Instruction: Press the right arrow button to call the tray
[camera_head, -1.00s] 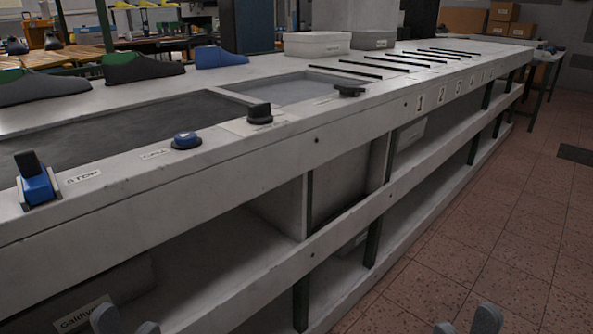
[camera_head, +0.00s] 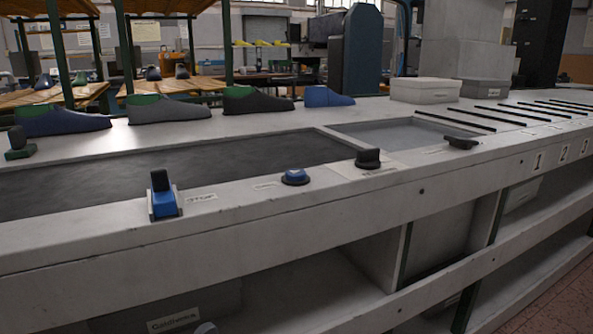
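Several controls line the front rim of the long grey workbench (camera_head: 260,215). From left to right they are a blue and black switch (camera_head: 163,203) with a label reading STOP, a low round blue button (camera_head: 295,177), a black knob (camera_head: 368,159) and a flatter black knob (camera_head: 461,142). Small labels lie beside them, too blurred to read. I cannot make out an arrow on any control. One grey tip that looks like my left gripper (camera_head: 205,328) shows at the bottom edge, below and apart from the controls; its opening is hidden. My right gripper is out of view.
A dark recessed belt (camera_head: 180,165) and a grey recess (camera_head: 400,133) lie behind the controls. Several shoe lasts (camera_head: 258,101) stand along the far side, with lidded boxes (camera_head: 424,91) to their right. Open shelves with bins (camera_head: 190,305) are below the bench top.

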